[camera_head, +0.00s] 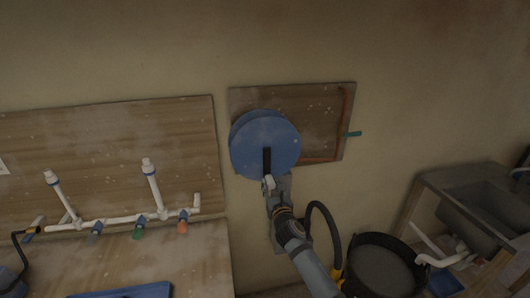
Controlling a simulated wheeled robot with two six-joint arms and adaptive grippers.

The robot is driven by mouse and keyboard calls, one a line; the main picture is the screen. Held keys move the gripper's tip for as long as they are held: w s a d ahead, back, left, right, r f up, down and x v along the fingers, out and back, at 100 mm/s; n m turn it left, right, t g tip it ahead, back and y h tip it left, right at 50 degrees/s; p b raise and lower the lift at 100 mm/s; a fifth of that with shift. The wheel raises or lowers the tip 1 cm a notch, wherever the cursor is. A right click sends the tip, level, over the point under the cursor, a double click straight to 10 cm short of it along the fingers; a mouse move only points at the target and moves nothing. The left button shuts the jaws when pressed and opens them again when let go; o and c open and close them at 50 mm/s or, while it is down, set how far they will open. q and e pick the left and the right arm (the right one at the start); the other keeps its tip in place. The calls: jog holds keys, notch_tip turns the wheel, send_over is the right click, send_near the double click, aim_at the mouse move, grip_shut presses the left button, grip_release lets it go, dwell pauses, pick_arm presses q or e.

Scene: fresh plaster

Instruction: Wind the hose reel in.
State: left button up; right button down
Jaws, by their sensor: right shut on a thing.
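The blue round hose reel (264,135) is mounted on a wooden board (235,101) on the wall, in the middle of the head view. A dark crank handle (267,160) stands out from the lower part of its face. My right gripper (268,181) is shut on the handle's lower end, and my arm reaches up to it from below. An orange-brown hose (346,110) runs down the board's right side and along its lower edge. A small green piece (353,134) sticks out at the board's right edge. My left gripper is not in view.
At left, a wooden bench (190,262) and backboard hold white pipes (110,219) with coloured valves. A black bucket (382,265) stands at lower right, beside a grey sink (485,205). A dark hose (328,220) curves close to my right arm. The wall above the reel is clear.

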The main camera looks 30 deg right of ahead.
jog(key=c, duration=1.4)
grip_release()
jog(key=shift+r, duration=0.35)
jog(key=o, duration=0.5)
jog(key=shift+f, duration=0.2)
jog(key=p+v, duration=0.1)
jog(key=v, duration=0.8)
jog(key=shift+f, duration=0.1)
